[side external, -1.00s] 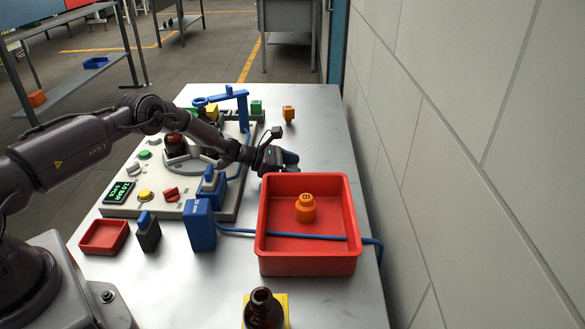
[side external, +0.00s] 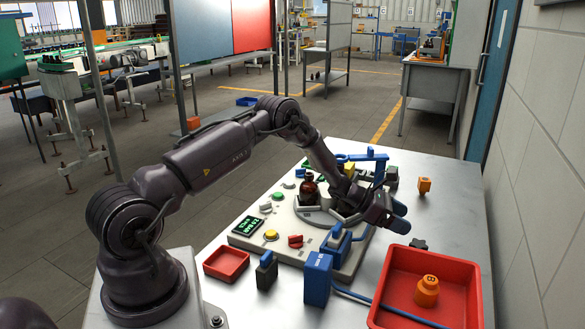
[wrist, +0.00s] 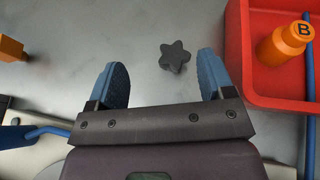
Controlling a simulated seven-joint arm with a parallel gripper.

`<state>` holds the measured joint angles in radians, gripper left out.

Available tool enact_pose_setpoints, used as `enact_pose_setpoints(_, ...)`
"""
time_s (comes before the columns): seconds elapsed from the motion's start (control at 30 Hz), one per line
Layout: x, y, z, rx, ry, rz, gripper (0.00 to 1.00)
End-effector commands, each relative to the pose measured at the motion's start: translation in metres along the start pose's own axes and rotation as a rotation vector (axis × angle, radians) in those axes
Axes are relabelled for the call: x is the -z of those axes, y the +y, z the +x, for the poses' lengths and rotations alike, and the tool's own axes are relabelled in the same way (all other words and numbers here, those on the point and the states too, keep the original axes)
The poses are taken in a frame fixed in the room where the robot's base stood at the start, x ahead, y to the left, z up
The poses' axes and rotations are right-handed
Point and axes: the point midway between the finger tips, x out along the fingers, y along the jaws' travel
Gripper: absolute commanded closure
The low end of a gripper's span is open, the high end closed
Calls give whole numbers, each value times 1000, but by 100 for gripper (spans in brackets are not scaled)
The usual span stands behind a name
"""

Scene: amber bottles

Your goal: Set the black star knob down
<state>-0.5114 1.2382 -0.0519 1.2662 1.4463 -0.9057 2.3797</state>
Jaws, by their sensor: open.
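The black star knob (side external: 418,243) lies on the metal table just beyond the far left corner of the red bin (side external: 476,290). In the wrist view the star knob (wrist: 175,56) rests flat on the grey surface, apart from both fingers and closer to the right one. My gripper (side external: 394,216) is above the table, to the left of the knob and clear of it. In the wrist view my gripper (wrist: 160,75) has its two blue fingers spread wide with nothing between them.
An orange bottle marked B (side external: 427,291) stands in the red bin. A control panel (side external: 291,243) with an amber bottle (side external: 309,188) is to the left. A blue cable (side external: 350,294) runs into the bin.

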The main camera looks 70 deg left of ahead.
Motion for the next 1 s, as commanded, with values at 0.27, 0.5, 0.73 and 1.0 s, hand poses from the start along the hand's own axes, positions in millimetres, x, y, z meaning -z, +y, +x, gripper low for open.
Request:
enact_pose_setpoints(0.27,-158,-4,-52,-396,-78,-624,25)
enact_pose_setpoints(0.5,-234,-65,-138,-658,-304,-1326,25)
enact_pose_setpoints(0.73,-237,-159,-227,-801,-555,-2058,25)
enact_pose_setpoints(1.0,-178,-279,-305,-942,-733,-2859,25)
